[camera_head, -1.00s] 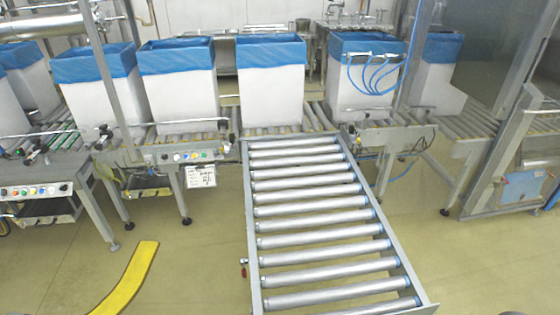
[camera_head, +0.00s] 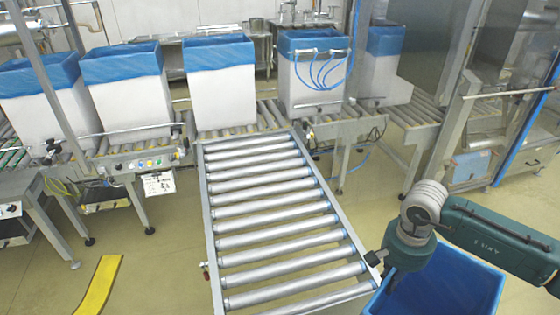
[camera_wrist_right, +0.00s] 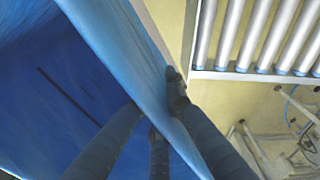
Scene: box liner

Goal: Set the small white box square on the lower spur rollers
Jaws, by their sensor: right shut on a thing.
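The spur (camera_head: 275,239) is a sloping bed of silver rollers in a grey frame, running from the main line toward me; its rollers look empty. At the lower right of the head view is a blue-lined box (camera_head: 450,283), beside the spur's near right corner. Only its blue liner shows, so its white walls are hidden or out of frame. My right gripper (camera_head: 377,258) is at the box's left rim. In the wrist view its fingers (camera_wrist_right: 155,108) straddle the blue liner wall (camera_wrist_right: 125,55) and are shut on it. My left gripper is not in view.
Several larger white boxes with blue liners (camera_head: 220,95) stand on the main roller line (camera_head: 240,118) across the back. A control panel (camera_head: 140,163) is left of the spur. A yellow floor strip (camera_head: 98,285) lies at lower left. The floor right of the spur is open.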

